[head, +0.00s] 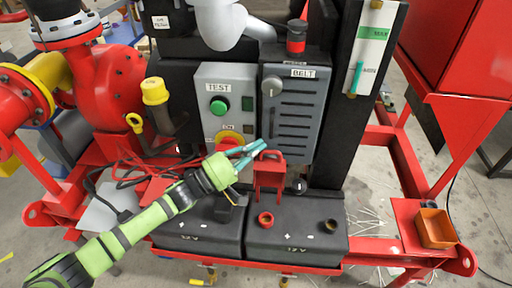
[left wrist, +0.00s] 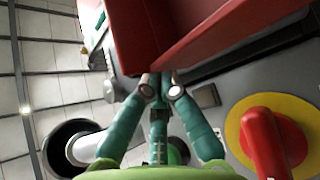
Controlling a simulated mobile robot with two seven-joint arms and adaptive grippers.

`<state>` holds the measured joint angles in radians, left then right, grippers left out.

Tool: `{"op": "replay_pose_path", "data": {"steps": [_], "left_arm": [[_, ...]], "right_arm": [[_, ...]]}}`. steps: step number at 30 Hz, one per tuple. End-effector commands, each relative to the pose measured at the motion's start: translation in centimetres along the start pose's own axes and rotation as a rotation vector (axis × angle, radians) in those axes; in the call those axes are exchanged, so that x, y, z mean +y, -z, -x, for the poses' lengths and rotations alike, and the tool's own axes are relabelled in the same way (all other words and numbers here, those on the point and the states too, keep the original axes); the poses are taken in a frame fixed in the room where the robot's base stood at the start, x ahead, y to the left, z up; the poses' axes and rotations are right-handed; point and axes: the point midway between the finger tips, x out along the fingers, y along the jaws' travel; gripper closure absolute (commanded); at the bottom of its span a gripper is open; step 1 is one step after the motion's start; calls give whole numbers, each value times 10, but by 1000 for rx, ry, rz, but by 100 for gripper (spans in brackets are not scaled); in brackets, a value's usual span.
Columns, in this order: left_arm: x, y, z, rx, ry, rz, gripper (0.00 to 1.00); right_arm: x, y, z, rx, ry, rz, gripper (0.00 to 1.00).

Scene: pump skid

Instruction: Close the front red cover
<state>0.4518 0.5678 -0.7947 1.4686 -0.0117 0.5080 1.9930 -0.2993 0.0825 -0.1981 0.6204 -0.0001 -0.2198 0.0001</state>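The red cover (head: 269,178) stands upright over the black battery at the front of the skid. In the left wrist view a large red panel (left wrist: 210,32), which looks like this cover, fills the top. My left gripper (head: 262,146) is by the cover's top edge, reaching in from the left. In the left wrist view its teal fingers (left wrist: 161,88) come together at the tips, just below the red panel. They look shut with nothing clearly held; whether they touch the cover is hard to tell. My right gripper is not in view.
Two black batteries (head: 297,242) with a red cap (head: 265,220) sit on the red frame. Behind are a grey TEST box (head: 222,82) with a red knob (left wrist: 270,145) on a yellow plate, and a BELT panel (head: 290,115). An orange bin (head: 435,228) stands right.

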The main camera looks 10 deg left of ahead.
Motion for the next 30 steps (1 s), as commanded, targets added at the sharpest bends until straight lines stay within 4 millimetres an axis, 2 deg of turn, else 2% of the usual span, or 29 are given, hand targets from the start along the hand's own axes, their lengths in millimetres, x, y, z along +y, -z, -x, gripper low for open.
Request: {"op": "replay_pose_path", "data": {"steps": [21, 27, 30], "left_arm": [[11, -67, 56, -1, -418, -502, 100], [10, -83, 69, -1, -522, -628, 100], [9, -90, 74, -1, -517, -621, 100]], "right_arm": [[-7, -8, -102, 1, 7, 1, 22], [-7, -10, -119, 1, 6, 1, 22], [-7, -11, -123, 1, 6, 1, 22]]}}
